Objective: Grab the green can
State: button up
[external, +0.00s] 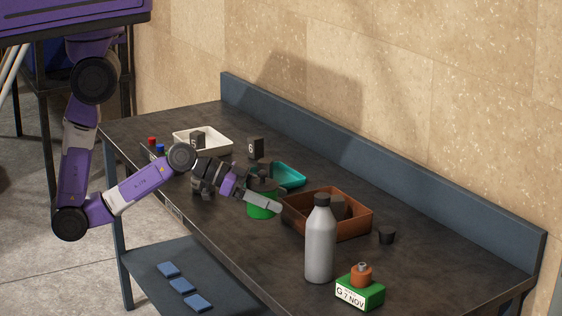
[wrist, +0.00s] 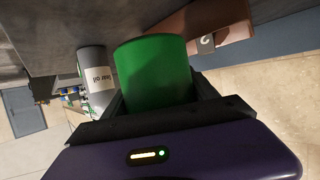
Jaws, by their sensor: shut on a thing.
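The green can (external: 261,209) stands on the dark bench top, partly hidden by my gripper in the external view. In the wrist view the green can (wrist: 153,72) fills the space between the fingers. My gripper (wrist: 160,95) is shut on it, with one finger on each side. In the external view my gripper (external: 262,192) reaches in low from the left around the can. I cannot tell whether the can is touching the bench or slightly lifted.
A brown tray (external: 352,227) is right of the can, with a teal tray (external: 287,176) behind it. A grey bottle (external: 320,250) and a green box (external: 360,291) stand nearer the front right. A white tray (external: 216,147) is at the back left.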

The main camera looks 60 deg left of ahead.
notch_tip(320, 180, up, 13)
jog(key=p, duration=0.7)
jog(key=shift+p, duration=0.3)
